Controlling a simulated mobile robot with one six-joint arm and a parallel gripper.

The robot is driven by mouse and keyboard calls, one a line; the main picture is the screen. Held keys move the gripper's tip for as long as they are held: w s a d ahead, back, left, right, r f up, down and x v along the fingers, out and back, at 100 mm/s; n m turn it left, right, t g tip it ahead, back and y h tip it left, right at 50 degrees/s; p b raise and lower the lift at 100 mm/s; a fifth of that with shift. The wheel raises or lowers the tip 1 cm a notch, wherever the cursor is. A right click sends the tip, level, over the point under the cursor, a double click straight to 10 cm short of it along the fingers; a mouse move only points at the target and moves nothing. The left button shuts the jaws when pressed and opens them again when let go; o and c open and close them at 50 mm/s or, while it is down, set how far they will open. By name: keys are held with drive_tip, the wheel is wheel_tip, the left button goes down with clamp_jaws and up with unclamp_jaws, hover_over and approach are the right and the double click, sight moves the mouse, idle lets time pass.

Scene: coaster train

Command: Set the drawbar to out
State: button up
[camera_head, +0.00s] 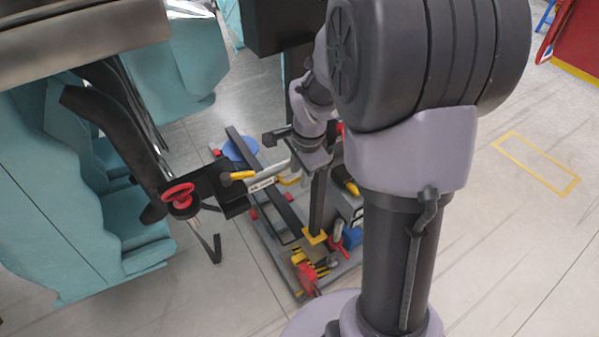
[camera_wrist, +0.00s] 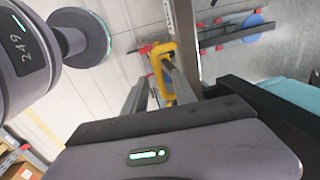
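In the wrist view a yellow loop-shaped handle (camera_wrist: 163,68) stands just ahead of my gripper (camera_wrist: 155,78), close to the fingertips. It looks like the drawbar's handle, but no drawbar marking is legible. My two grey fingers are apart; whether the loop touches them is unclear. In the head view my gripper (camera_head: 280,172) is beside a labelled white plate (camera_head: 263,184), with a little yellow behind it. A lever with a yellow grip (camera_head: 238,175) lies left of the plate. My wrist and fingers partly hide this area, so in or out cannot be read.
A black housing (camera_head: 217,188) with a red handwheel (camera_head: 179,194) is to the left, near teal coaster seats (camera_head: 75,225). A low rack (camera_head: 270,243) holding tools and a blue disc (camera_head: 240,149) lies below. Open floor (camera_head: 510,260) is at the right.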

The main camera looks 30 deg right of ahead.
clamp_jaws()
idle(1.4)
